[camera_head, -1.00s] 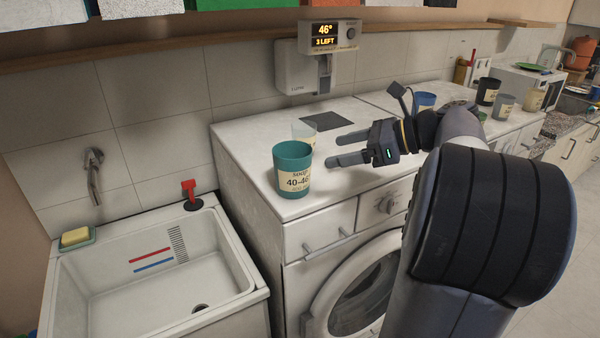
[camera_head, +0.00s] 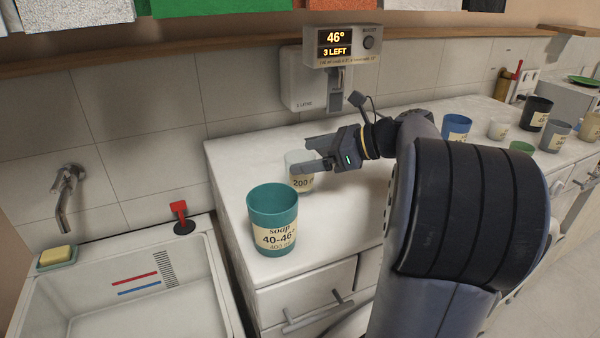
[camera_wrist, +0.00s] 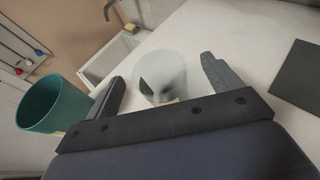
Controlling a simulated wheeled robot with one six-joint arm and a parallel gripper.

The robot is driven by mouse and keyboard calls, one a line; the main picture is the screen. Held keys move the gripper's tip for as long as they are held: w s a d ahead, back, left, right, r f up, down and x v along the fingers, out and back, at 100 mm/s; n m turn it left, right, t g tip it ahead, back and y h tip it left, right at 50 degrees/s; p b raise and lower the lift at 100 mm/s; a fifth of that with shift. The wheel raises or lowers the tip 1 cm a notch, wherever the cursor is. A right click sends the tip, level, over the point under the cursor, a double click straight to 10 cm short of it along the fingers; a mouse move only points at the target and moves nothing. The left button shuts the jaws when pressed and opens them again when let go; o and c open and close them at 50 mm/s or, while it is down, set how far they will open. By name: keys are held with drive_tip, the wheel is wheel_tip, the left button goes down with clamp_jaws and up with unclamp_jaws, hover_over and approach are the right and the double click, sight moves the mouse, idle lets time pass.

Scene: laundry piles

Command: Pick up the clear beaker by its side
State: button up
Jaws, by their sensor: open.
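The clear beaker (camera_head: 300,172) stands upright on the white machine top behind the teal cup, with a cream label reading "200". In the wrist view the beaker (camera_wrist: 160,76) is between the two spread fingers of my gripper (camera_wrist: 160,82), with a gap visible on the right.
A teal soap cup (camera_head: 273,220) marked 40-46° stands close in front left of the beaker. A dispenser with a display (camera_head: 341,46) hangs on the wall behind. A sink (camera_head: 120,275) is at left. Several other cups, including a blue one (camera_head: 456,127), stand farther right.

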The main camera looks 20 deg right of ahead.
sight(293, 160)
drive_tip(key=x, duration=0.4)
drive_tip(key=shift+w+a+f+p, duration=0.15)
drive_tip(key=shift+a+f+p, duration=0.1)
drive_tip(key=shift+p, duration=0.1)
drive_tip(key=c, duration=1.1)
